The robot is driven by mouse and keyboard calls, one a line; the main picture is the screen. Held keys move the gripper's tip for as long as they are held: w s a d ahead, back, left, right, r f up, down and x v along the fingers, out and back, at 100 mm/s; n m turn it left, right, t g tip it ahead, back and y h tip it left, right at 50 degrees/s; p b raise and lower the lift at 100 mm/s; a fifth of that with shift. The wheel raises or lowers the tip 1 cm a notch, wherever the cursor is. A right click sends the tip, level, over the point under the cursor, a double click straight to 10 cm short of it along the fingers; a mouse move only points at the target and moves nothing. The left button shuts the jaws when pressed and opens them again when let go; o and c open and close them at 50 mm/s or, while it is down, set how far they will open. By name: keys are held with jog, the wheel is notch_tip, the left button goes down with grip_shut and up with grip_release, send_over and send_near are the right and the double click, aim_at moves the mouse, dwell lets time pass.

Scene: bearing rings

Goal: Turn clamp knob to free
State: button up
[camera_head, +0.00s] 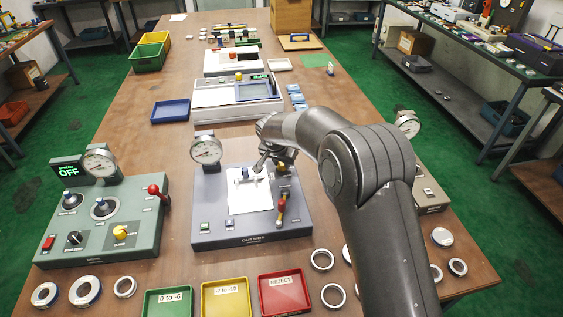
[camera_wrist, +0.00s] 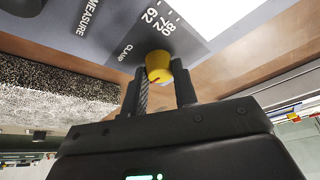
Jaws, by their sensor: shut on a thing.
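The clamp knob (camera_wrist: 158,64) is yellow with a small red mark and sits on a grey panel beside the word CLAMP and the numbers 62, 72 and 80. My gripper (camera_wrist: 159,78) is shut on it, one dark finger on each side. In the head view my gripper (camera_head: 277,160) is over the right part of the grey OUTSIDE station (camera_head: 215,232), and my wrist partly hides the knob there. I cannot read which mark the knob points to.
A dial gauge (camera_head: 206,149) rises at the station's back left. A green station (camera_head: 150,247) is to the left. Green, yellow and red trays (camera_head: 284,291) and loose rings (camera_head: 333,295) lie in front.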

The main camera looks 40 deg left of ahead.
jog(key=shift+n, duration=0.3)
jog(key=n+y, duration=0.1)
jog(key=n, duration=0.1)
jog(key=n+g, duration=0.1)
jog(key=n, duration=0.1)
jog(key=shift+w+d+y, duration=0.1)
jog(key=shift+w+y, duration=0.05)
jog(key=shift+y, duration=0.25)
jog(key=n+g+y, duration=0.1)
jog(key=n, duration=0.4)
jog(key=n+g, duration=0.1)
jog(key=n, duration=0.1)
jog(key=n+g, duration=0.1)
jog(key=n, duration=0.1)
jog(key=shift+w+y, duration=0.15)
jog(key=shift+y, duration=0.15)
jog(key=shift+n+g, duration=0.8)
jog(key=shift+n, duration=1.3)
jog(key=o, duration=1)
